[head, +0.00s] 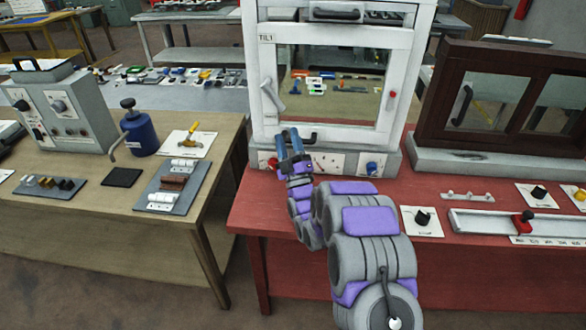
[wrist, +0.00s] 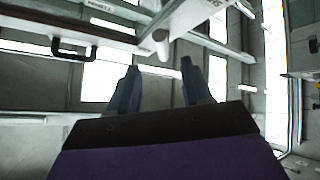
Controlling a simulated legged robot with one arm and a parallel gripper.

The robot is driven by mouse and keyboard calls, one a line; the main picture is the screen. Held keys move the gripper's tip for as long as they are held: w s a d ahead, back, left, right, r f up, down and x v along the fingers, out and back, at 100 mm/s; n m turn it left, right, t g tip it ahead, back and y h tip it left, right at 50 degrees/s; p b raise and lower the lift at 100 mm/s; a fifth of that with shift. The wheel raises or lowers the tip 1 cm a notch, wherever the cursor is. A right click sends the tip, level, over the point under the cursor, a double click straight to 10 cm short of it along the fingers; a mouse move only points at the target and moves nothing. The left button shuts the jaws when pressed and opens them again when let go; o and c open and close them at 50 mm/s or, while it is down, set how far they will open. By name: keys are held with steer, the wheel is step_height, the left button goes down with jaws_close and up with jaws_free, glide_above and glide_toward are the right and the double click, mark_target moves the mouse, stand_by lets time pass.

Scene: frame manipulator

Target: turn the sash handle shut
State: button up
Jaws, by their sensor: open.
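A white lever handle (head: 270,95) sits on the left stile of a white framed sash window (head: 326,143) in the head view. The lever is tilted, neither upright nor level. My gripper (head: 290,132) is in front of the frame's lower left, below the lever and apart from it. Its two blue fingers are open and nothing shows between them. In the wrist view my gripper (wrist: 160,85) points up, open and empty. A white rounded bar end (wrist: 161,42), apparently the lever, shows just beyond the fingertips, not touching them.
A black bar handle (head: 305,140) is on the frame's bottom, close to my fingers; a black bar handle (wrist: 73,48) shows in the wrist view. A brown window (head: 507,64) stands to the right. The red table (head: 275,215) carries knobs and a slider. A wooden table (head: 100,205) stands left.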

steer(key=shift+v, duration=2.75)
steer(key=shift+d, duration=0.1)
steer(key=shift+c, duration=0.2)
